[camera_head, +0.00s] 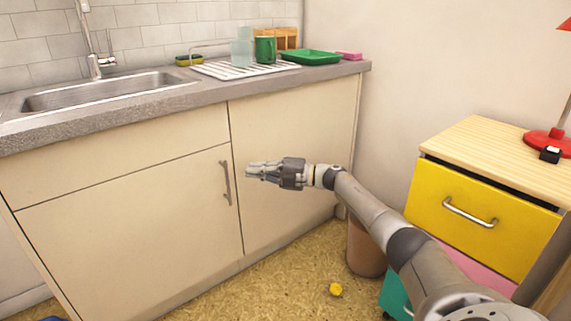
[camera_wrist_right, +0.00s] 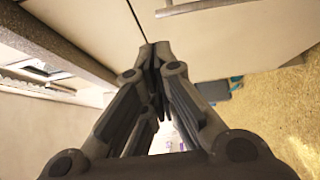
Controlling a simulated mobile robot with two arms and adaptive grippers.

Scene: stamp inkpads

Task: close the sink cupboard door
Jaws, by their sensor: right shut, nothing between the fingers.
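The sink cupboard door (camera_head: 125,240) is the cream panel under the sink, with a vertical metal handle (camera_head: 226,182) near its right edge. It looks flush with the cabinet front, with no open gap that I can see. In the right wrist view, a cream front panel (camera_wrist_right: 235,40) with a bar handle (camera_wrist_right: 200,6) lies beyond the fingers. My right gripper (camera_head: 249,170) is shut and empty, just right of the handle, in front of the neighbouring panel. It also shows shut in the right wrist view (camera_wrist_right: 154,52). I cannot tell whether it touches the panel. My left gripper is out of view.
The countertop (camera_head: 215,91) holds a sink, a drying rack, a green mug and a green tray. A brown bin (camera_head: 366,250) and a yellow drawer unit (camera_head: 480,205) stand to the right, near my right arm.

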